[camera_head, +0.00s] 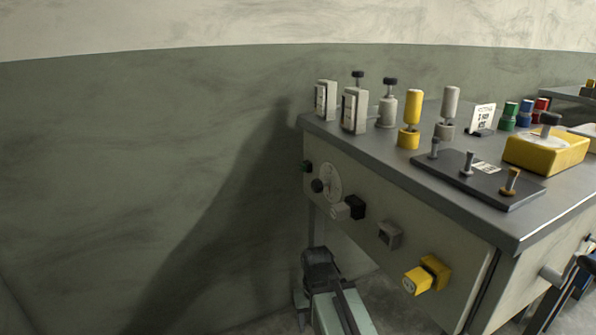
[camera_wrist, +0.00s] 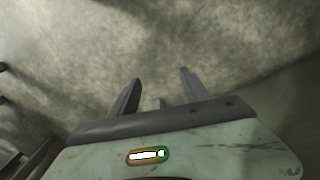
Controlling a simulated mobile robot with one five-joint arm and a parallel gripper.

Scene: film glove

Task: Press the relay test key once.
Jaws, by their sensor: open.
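No label that I can read marks which part is the relay test key. Candidates on the grey bench are a yellow box with a dark knob (camera_head: 546,150) at the right and a black board with several upright posts (camera_head: 470,180) near the front edge. The front panel carries a yellow block (camera_head: 427,275), a grey square piece (camera_head: 390,235) and a black block (camera_head: 355,207). My gripper (camera_wrist: 160,76) shows in the wrist view with its two fingers apart and nothing between them. In the head view my arm is low, in front of the bench and below its top.
The bench top (camera_head: 400,165) also holds grey meter-like boxes (camera_head: 355,110), a yellow cylinder (camera_head: 411,120), grey cylinders (camera_head: 387,108), a white card (camera_head: 481,117) and green, blue and red pieces (camera_head: 525,113). A greenish wall (camera_head: 150,180) stands behind. Floor to the left is open.

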